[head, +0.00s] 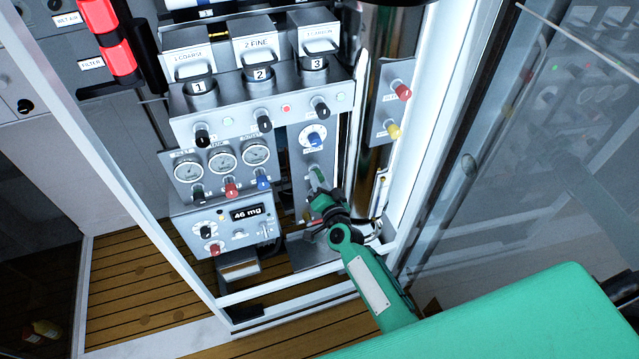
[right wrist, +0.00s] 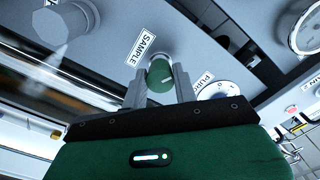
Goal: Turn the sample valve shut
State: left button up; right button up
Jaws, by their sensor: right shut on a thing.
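The sample valve is a round green knob (right wrist: 160,77) on a grey panel. It sits beside a white label reading SAMPLE (right wrist: 139,48) in the right wrist view. My right gripper (right wrist: 159,88) is shut on this knob, with one finger on each side of it. A small light mark shows on the knob's face. In the head view my right gripper (head: 319,189) is at the lower part of the narrow panel right of the gauges, and it largely hides the knob. My left gripper does not show.
A blue dial knob (head: 314,138) sits above on the same panel. Three gauges (head: 222,160) and a box display (head: 246,212) reading 46 mg are to the left. Red (head: 402,91) and yellow (head: 392,130) knobs and a white frame post (head: 435,110) are to the right.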

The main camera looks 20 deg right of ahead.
jog(key=m+b, duration=0.1)
jog(key=m, duration=0.5)
jog(key=shift+f+m+b, duration=0.1)
jog(key=shift+m+b, duration=0.2)
jog(key=m+b, duration=0.1)
jog(key=m, duration=0.5)
dwell(0.4)
jog(key=o, duration=1)
jog(key=shift+c, duration=0.2)
jog(key=shift+s, duration=0.1)
jog(key=s+b, duration=0.2)
jog(key=s, duration=1.1)
jog(key=shift+s+d, duration=0.25)
jog(key=shift+s, duration=0.1)
